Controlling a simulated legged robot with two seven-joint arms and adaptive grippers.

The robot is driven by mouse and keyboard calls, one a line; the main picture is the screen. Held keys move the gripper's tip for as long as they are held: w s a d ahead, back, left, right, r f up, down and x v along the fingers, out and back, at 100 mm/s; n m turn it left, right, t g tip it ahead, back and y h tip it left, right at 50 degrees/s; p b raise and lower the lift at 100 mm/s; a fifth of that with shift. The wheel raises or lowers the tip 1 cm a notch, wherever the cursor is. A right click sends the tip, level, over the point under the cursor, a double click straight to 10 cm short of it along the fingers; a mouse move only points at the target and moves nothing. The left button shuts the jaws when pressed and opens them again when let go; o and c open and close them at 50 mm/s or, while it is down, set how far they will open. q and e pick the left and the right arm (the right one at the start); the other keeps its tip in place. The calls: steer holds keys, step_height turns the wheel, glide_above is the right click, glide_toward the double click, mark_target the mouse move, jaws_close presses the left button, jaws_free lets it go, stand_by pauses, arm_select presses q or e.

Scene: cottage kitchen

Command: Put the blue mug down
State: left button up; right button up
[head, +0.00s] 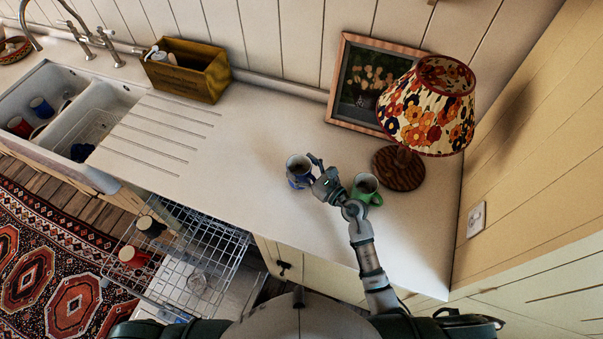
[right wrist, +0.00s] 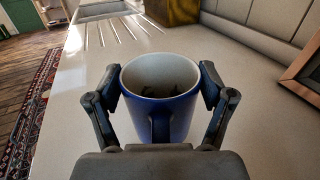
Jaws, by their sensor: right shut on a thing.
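The blue mug (head: 298,170) is upright at the worktop, with a pale inside. In the right wrist view the blue mug (right wrist: 160,100) sits between my two fingers, its handle toward my palm. My right gripper (head: 317,170) is shut on it; the fingers also show in the right wrist view (right wrist: 160,85). Whether the mug's base touches the worktop (head: 250,150) or is slightly above it, I cannot tell. My left gripper is not in view.
A green mug (head: 366,187) stands close to the right of my gripper, by a floral lamp (head: 428,105) and a picture frame (head: 345,75). A wooden box (head: 187,70) is at the back. The sink (head: 50,85) and open dishwasher rack (head: 180,255) are left.

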mark_target(308, 179)
step_height(308, 179, down, 4)
steer(key=shift+r+b, duration=0.2)
steer(key=shift+b, duration=0.15)
steer(key=o, duration=1.3)
steer(key=shift+r, duration=0.1)
steer(key=b+v, duration=0.1)
steer(key=v, duration=1.1)
steer(key=shift+s+b, duration=0.1)
steer(key=shift+b, duration=0.3)
